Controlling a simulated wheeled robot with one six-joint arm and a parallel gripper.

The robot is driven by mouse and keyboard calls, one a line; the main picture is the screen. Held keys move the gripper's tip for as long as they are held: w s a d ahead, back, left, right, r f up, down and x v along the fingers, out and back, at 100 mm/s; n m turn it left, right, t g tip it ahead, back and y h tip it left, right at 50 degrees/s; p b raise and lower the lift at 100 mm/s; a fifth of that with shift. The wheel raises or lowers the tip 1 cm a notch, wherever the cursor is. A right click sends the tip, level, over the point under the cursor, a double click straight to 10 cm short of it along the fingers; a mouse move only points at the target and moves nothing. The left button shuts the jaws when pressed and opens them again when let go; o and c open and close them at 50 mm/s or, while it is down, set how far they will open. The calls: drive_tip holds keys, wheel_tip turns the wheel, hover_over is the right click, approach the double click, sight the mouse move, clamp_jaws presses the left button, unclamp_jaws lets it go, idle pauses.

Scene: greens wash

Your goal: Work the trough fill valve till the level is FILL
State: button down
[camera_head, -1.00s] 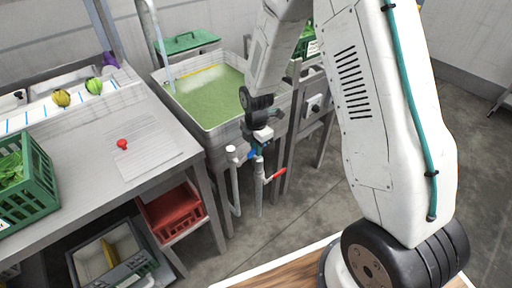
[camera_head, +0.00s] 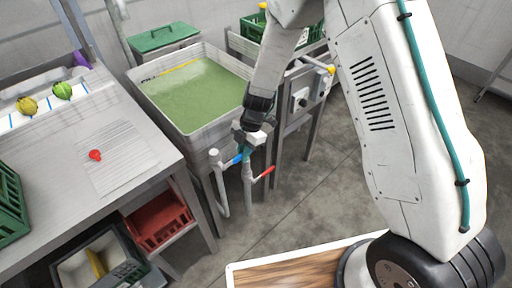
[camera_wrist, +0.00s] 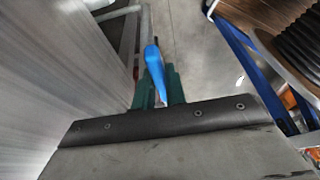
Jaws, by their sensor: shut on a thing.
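The trough (camera_head: 205,128) holds green water (camera_head: 195,92). A yellow line (camera_head: 180,67) runs along its inner back wall, close to the water's edge; the dark mark beside it is too small to read. Two pale pipes stand below the trough's front corner, one with a blue lever (camera_head: 236,159), the other with a red lever (camera_head: 268,171). My gripper (camera_head: 246,148) is at the blue lever, in front of the trough. In the wrist view the blue lever (camera_wrist: 154,68) lies between the teal fingers of my gripper (camera_wrist: 161,80), which is shut on it.
A steel table (camera_head: 150,150) on the left carries a red knob-like thing (camera_head: 95,155) and vegetables. A red crate (camera_head: 158,222) and a grey bin (camera_head: 75,272) are below it. A stand with a control box (camera_head: 300,98) is right of the trough. Open floor (camera_head: 325,185) lies in front.

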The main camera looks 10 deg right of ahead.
drive_tip(key=c, duration=1.4)
unclamp_jaws()
drive_tip(key=shift+c, duration=0.2)
drive_tip(key=v, duration=0.7)
drive_tip(key=shift+w+d+r, duration=0.1)
drive_tip(key=shift+r, duration=0.25)
